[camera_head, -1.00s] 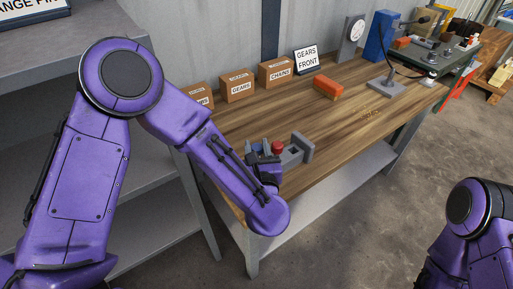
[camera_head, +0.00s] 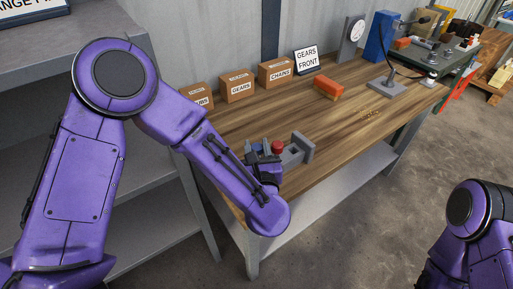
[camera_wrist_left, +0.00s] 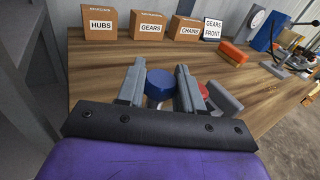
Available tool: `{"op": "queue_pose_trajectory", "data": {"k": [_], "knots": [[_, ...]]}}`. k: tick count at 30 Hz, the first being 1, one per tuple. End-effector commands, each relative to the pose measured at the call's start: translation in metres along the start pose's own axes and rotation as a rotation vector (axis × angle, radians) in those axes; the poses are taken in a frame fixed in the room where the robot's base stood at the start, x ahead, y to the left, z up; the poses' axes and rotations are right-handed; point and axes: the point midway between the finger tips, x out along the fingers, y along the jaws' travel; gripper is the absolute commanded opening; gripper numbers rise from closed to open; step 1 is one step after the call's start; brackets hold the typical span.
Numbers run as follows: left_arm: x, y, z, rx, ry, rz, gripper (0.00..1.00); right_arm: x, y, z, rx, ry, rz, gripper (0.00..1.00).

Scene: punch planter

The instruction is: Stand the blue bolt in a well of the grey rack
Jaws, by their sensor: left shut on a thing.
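The blue bolt (camera_wrist_left: 160,84) shows its round blue head between the two grey fingers of my left gripper (camera_wrist_left: 159,92) in the left wrist view. In the head view, the left gripper (camera_head: 264,156) is at the near edge of the wooden bench, largely covered by my wrist. The grey rack (camera_head: 301,148) is close beside it on the right, and it also shows in the wrist view (camera_wrist_left: 224,98). I cannot tell whether the bolt touches the rack. My right gripper is out of view.
A red bolt (camera_head: 278,147) stands close to the right finger, by the rack. Cardboard boxes (camera_head: 237,86) and a gears sign (camera_head: 308,58) line the back. An orange block (camera_head: 328,88) and a grey stand (camera_head: 386,86) lie further right. The bench middle is clear.

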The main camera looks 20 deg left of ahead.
Motion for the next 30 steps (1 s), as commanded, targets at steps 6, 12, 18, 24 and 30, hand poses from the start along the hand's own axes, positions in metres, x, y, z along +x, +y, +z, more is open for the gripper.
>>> {"op": "queue_pose_trajectory", "data": {"k": [6, 12, 18, 24, 30], "knots": [[0.0, 0.0, -0.004, -0.001, -0.001, 0.0, 0.0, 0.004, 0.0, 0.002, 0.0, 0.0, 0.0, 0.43], [0.001, 0.0, -0.009, -0.001, -0.001, 0.0, 0.0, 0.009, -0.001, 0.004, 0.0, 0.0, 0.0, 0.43], [0.001, 0.001, -0.014, -0.001, -0.001, 0.0, 0.0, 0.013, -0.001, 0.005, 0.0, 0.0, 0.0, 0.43], [0.001, 0.001, -0.019, -0.001, -0.001, 0.0, 0.0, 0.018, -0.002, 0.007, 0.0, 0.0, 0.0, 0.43], [0.001, 0.001, -0.024, -0.001, -0.001, 0.0, 0.0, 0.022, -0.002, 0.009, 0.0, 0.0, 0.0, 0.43]]}}
